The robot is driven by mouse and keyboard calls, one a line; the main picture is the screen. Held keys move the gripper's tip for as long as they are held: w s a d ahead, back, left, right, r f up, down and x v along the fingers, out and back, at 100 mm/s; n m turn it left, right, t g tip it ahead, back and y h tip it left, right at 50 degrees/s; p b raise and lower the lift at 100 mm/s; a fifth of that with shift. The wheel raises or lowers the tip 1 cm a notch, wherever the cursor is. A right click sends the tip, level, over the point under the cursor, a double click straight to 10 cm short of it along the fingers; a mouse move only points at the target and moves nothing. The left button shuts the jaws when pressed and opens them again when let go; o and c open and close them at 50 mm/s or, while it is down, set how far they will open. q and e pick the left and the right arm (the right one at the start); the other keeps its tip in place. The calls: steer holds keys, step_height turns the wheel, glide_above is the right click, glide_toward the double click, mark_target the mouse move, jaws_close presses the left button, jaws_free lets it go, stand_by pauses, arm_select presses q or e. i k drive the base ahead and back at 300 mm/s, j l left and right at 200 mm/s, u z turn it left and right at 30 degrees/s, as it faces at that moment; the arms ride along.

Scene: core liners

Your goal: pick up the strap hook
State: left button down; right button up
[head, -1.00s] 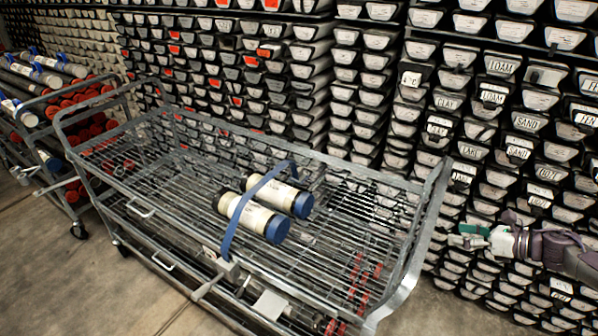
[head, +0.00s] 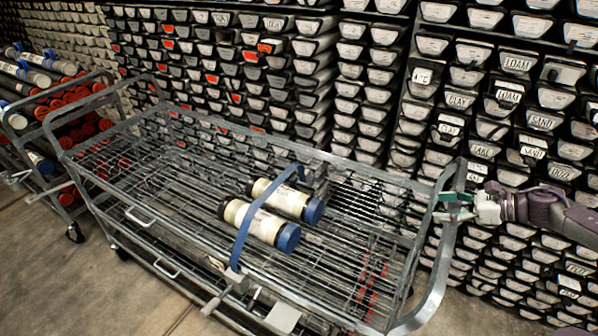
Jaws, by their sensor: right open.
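A blue strap (head: 252,222) lies across two cream core liners (head: 267,222) with blue end caps on the wire cart. Its far end is near a small grey metal piece (head: 318,168) at the cart's back rail; I cannot tell for sure whether this is the strap hook. The strap's near end drops at the front rail, near another grey metal piece (head: 215,303). My right gripper (head: 452,206), with green fingertips, is open and empty beside the cart's right end rail, well to the right of the strap. My left gripper is out of view.
The grey wire cart (head: 440,262) has raised end rails; its right one is close to my right gripper. Racks of labelled core trays (head: 520,122) stand behind. Another loaded cart (head: 52,128) stands at left. Floor (head: 105,292) is clear at front left.

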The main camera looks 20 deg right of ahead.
mark_target(309, 178)
steer(key=i+j, duration=0.15)
steer(key=i, duration=0.25)
steer(key=i+j, duration=0.2)
steer(key=i, duration=0.15)
steer(key=i+j, duration=0.15)
steer(key=i, duration=0.25)
